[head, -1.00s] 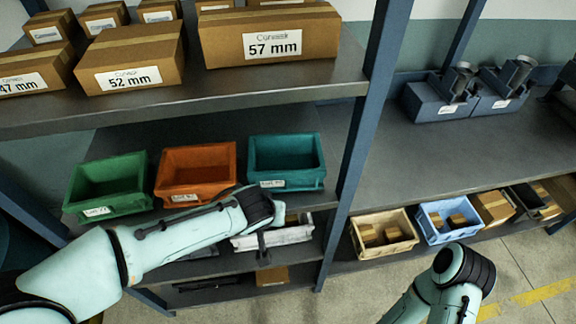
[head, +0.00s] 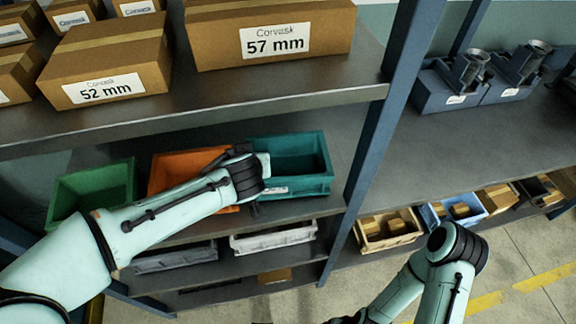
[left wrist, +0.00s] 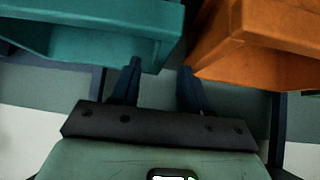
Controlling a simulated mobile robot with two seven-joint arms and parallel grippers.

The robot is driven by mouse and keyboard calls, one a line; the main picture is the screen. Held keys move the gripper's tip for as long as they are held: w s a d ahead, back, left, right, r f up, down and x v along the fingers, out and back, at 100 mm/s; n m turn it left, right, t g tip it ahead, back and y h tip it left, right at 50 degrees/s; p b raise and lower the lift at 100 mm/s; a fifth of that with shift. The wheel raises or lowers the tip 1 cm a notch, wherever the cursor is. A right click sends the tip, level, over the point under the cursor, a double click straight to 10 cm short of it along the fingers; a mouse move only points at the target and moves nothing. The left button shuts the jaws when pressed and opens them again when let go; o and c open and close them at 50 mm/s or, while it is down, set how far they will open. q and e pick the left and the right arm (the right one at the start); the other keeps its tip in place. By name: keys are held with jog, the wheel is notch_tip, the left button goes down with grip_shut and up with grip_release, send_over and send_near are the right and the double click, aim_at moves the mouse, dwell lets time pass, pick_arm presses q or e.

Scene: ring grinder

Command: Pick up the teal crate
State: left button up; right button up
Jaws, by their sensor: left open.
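The teal crate (head: 306,186) stands empty on the middle shelf at the right end of a row of crates. It also shows at the upper left of the left wrist view (left wrist: 85,25). My left gripper (left wrist: 160,72) is open with nothing between its two dark fingers. It is in front of the gap between the teal crate and the orange crate (left wrist: 255,40), with one finger close to the teal crate's corner. In the head view my wrist hides the teal crate's front left part. My right arm shows at the lower right, but its gripper is out of view.
The orange crate (head: 178,172) and a green crate (head: 90,195) stand left on the same shelf. Boxes fill the shelf above. A blue post (head: 383,120) rises right of the teal crate. Grey trays (head: 275,240) sit on the shelf below.

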pick_arm(q)
jog(key=x, duration=0.4)
jog(key=shift+w+f, duration=0.1)
grip_shut()
